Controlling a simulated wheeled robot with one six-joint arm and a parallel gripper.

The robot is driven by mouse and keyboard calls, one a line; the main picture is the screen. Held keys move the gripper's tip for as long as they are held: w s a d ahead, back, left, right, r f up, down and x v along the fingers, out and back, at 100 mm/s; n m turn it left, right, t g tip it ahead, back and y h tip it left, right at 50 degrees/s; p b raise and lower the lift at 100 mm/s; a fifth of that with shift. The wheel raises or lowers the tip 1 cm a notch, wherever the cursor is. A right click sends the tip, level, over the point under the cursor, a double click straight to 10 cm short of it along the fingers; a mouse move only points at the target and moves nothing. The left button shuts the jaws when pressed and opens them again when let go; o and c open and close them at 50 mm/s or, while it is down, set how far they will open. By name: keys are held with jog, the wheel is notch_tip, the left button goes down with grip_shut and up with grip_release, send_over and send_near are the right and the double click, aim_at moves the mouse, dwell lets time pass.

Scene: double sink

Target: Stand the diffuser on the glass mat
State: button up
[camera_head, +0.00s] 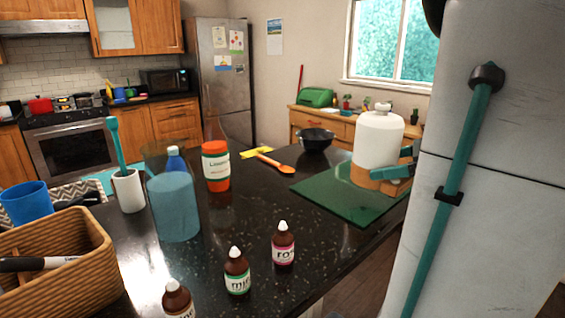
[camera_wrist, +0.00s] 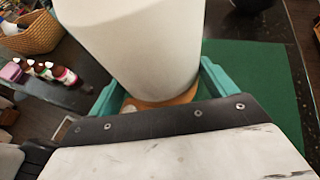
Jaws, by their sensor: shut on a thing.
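The diffuser (camera_head: 379,140) is a white rounded body with a small cap on top and a wood-coloured base. It is upright over the right part of the green glass mat (camera_head: 335,191). My gripper (camera_head: 392,172) comes from the right and is shut on the diffuser low down, near its base. In the wrist view the diffuser (camera_wrist: 145,50) fills the space between my teal fingers (camera_wrist: 158,90), with the green mat (camera_wrist: 250,75) behind and to its right. I cannot tell whether the base touches the mat.
A black bowl (camera_head: 315,139) and an orange spoon (camera_head: 277,163) lie beyond the mat. An orange-capped bottle (camera_head: 216,166), a blue glass cylinder (camera_head: 174,207), small brown bottles (camera_head: 283,245) and a wicker basket (camera_head: 60,262) occupy the counter's left and front.

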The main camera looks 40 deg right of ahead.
jog(key=w+d, duration=0.1)
jog(key=w, duration=0.1)
jog(key=w+d, duration=0.2)
jog(key=w, duration=0.1)
jog(key=w+d, duration=0.1)
jog(key=w, duration=0.1)
jog(key=shift+w+d+f, duration=0.2)
jog(key=shift+w+f, duration=0.2)
jog(key=shift+w+d+f, duration=0.1)
jog(key=shift+w+f, duration=0.05)
jog(key=shift+f, duration=0.75)
jog(key=shift+w+d+f, duration=0.1)
jog(key=shift+f, duration=0.8)
jog(key=shift+f, duration=0.15)
jog(key=o, duration=1.2)
jog(key=shift+c, duration=0.2)
jog(key=shift+s+r, duration=0.1)
jog(key=shift+r, duration=0.1)
jog(key=v, duration=1.1)
jog(key=shift+s+d, duration=0.2)
jog(key=shift+s, duration=0.15)
